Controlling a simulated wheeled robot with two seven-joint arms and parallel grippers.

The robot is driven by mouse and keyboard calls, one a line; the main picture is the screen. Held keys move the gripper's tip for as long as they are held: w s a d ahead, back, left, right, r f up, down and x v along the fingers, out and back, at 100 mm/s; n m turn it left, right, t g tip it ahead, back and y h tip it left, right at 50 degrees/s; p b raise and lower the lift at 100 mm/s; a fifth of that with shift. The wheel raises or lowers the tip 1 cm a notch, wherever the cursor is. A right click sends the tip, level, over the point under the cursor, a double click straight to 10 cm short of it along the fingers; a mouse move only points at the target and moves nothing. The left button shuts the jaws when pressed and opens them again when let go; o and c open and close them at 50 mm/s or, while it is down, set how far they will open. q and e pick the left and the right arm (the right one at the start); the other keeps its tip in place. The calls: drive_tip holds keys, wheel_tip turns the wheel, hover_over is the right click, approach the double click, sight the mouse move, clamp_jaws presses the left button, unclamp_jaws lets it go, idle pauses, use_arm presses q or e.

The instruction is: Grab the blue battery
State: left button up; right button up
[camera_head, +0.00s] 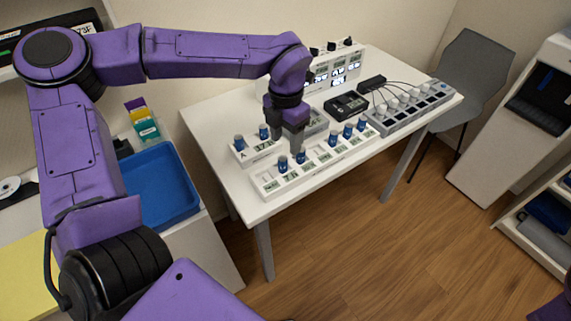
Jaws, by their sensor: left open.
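Several blue batteries stand upright in white trays on the table. In the front tray (262,183), one blue battery (283,164) and another blue battery (301,157) stand close together near the left end. Others (348,131) stand farther right. Two more blue batteries, one of them at the left end (240,142), stand in the rear tray (252,155). My left gripper (287,140) is open, pointing down over the trays, with its fingers just above and behind the front pair. Whether it touches a battery I cannot tell. My right gripper is out of view.
A grey charger strip (412,115) with wired cells and a dark meter (346,104) lie on the table's right half. A white display unit (335,70) stands behind. A blue bin (163,187) sits left. The table's front left corner is clear.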

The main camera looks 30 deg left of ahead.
sight(283, 158)
use_arm(q)
drive_tip(key=shift+s+f, duration=0.15)
drive_tip(key=shift+f, duration=0.35)
drive_tip(key=shift+s+f, duration=0.15)
drive_tip(key=shift+f, duration=0.35)
drive_tip(key=f, duration=0.5)
drive_tip(key=shift+s+a+p, duration=0.15)
drive_tip(key=shift+s+p, duration=0.05)
drive_tip(key=shift+p, duration=0.15)
clamp_jaws()
